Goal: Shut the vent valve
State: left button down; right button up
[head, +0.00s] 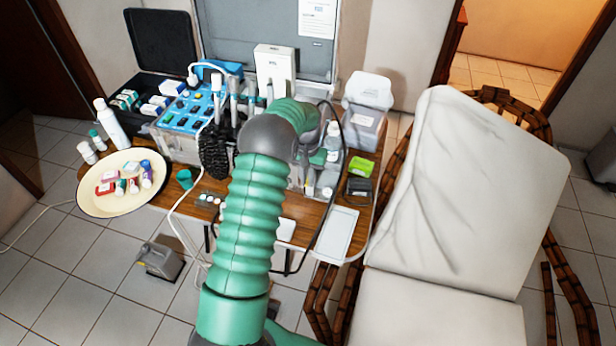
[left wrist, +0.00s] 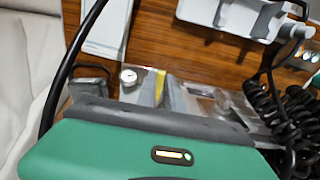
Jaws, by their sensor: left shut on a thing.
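My left arm reaches up the middle of the head view, and its gripper (head: 311,142) is over the metal unit (head: 300,178) on the wooden table. In the left wrist view, my left gripper (left wrist: 168,94) is shut at the top of the metal unit, beside a small round white gauge (left wrist: 129,77). It is shut on a small part there, apparently the vent valve, which the gripper itself hides. I cannot see how far the valve is turned. My right gripper is not in view.
Black coiled hoses (left wrist: 275,110) hang close beside the gripper in the left wrist view. A blue control box (head: 186,115), a cream tray (head: 92,203) and a white tray (head: 338,232) are on the table (head: 160,195). A white reclining chair (head: 470,180) stands at right.

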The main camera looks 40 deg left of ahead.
aim_at(307, 182)
pick_arm(q)
jog(key=c, duration=1.5)
grip_release()
jog(key=shift+o, duration=0.2)
notch_tip(307, 182, up, 17)
jog(key=shift+f+p, duration=0.15)
jog(key=shift+p, duration=0.2)
jog(key=s+d+f+m+t, duration=0.1)
jog(key=s+d+f+m, duration=0.1)
jog(key=d, duration=0.7)
jog(key=s+d+f+m, duration=0.1)
jog(key=d+f, duration=0.1)
jog(key=d, duration=0.7)
jog(key=s+d+f+m, duration=0.1)
jog(key=s+d+f, duration=0.1)
jog(key=s+d, duration=0.3)
jog(key=s+d+f+m+t, duration=0.1)
jog(key=s+d+f, duration=0.1)
jog(key=s+d, duration=0.4)
jog(key=shift+s+f+m+t, duration=0.25)
jog(key=shift+s+m+t, duration=0.05)
jog(key=shift+s, duration=0.75)
